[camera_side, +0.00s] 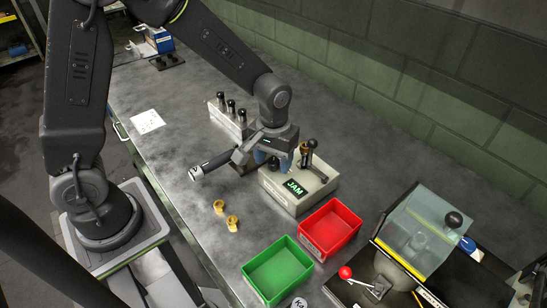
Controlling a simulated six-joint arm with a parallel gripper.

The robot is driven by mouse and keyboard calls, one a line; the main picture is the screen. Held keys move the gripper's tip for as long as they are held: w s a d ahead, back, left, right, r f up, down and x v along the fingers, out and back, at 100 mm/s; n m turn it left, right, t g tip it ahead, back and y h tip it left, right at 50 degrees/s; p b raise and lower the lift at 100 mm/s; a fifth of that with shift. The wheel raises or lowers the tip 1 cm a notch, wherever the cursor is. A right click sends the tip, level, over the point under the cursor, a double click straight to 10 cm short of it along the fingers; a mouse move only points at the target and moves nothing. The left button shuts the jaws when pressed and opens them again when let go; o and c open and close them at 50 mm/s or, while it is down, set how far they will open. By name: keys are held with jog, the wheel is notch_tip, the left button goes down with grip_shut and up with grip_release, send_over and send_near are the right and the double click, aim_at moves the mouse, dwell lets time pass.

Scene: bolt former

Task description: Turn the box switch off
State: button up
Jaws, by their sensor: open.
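A light grey box (279,195) stands on the bench in the middle, with a lit green display (296,188) reading "JAM". On its top are a brass-coloured part (304,149) and a black lever with a round knob (313,144). I cannot tell for sure which part is the switch or how it is set. My gripper (273,161) points down at the box's back left, left of the lever, with its bluish fingers apart. It appears empty. The gripper hides part of the box top, and contact cannot be made out.
A block with three black-topped pegs (230,117) stands behind. Two brass pieces (225,215) lie left of the box. A red bin (331,229) and green bin (278,270) are in front. A machine with a clear cover (420,232) and red-knobbed lever (345,272) is lower right.

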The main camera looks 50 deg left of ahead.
jog(key=c, duration=0.9)
jog(key=shift+m, duration=0.3)
jog(key=m, duration=0.4)
jog(key=shift+m, duration=2.2)
jog(key=o, duration=0.9)
